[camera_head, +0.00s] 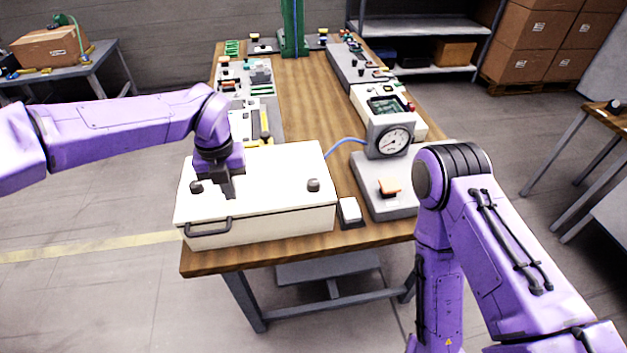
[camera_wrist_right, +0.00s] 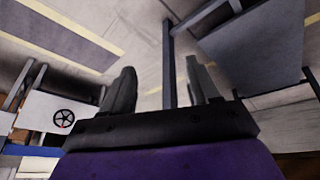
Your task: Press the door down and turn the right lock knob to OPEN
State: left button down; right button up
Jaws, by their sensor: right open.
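The white box door (camera_head: 265,187) lies flat on top of the box at the front of the table, and looks closed. The right lock knob (camera_head: 313,185) is a dark round knob near the door's right side, with nothing touching it. The left lock knob (camera_head: 196,187) is near the door's left side. A dark handle (camera_head: 208,228) is on the box's front. My left gripper (camera_head: 229,193) points down over the left part of the door; whether it touches is unclear, and its fingers look close together. My right gripper (camera_wrist_right: 160,88) is open and empty in the right wrist view, pointing toward the floor.
A gauge unit (camera_head: 391,141) with an orange switch (camera_head: 389,186) stands right of the box. Tools and panels line the table behind. A green column (camera_head: 293,28) rises at the back.

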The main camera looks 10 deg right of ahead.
pick_arm(q)
jog(key=shift+f, duration=0.15)
jog(key=shift+f+b, duration=0.65)
jog(key=shift+f, duration=0.25)
